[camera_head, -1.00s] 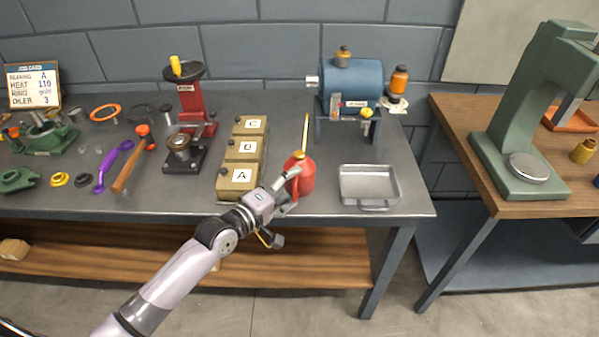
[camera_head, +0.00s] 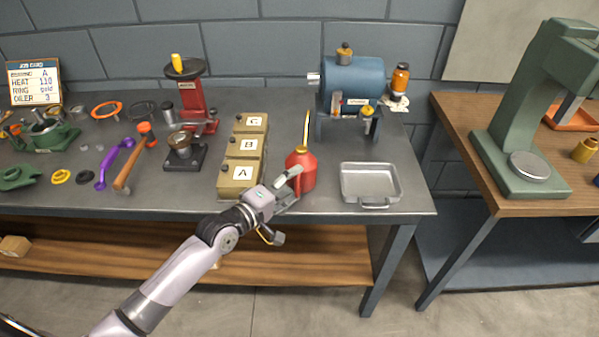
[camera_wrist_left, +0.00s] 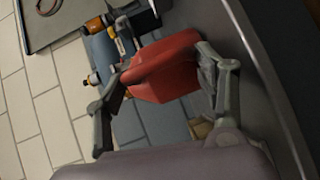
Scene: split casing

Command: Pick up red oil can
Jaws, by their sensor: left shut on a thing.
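The red oil can (camera_head: 303,170), with its thin yellow spout, stands near the front edge of the grey bench in the head view, between the lettered boxes and the metal tray. My left gripper (camera_head: 287,187) reaches it from the front left. In the left wrist view the red can (camera_wrist_left: 165,68) sits between the two fingers of the left gripper (camera_wrist_left: 168,88), one finger on each side, and they are shut on it. In the head view the can looks upright; I cannot tell whether its base touches the bench. My right gripper is in neither view.
A grey metal tray (camera_head: 345,197) lies right of the can. Boxes A (camera_head: 238,178), B and C stand close on its left. A blue motor (camera_head: 352,85) is behind. A wooden table (camera_head: 455,125) with a green press stands across a gap at right.

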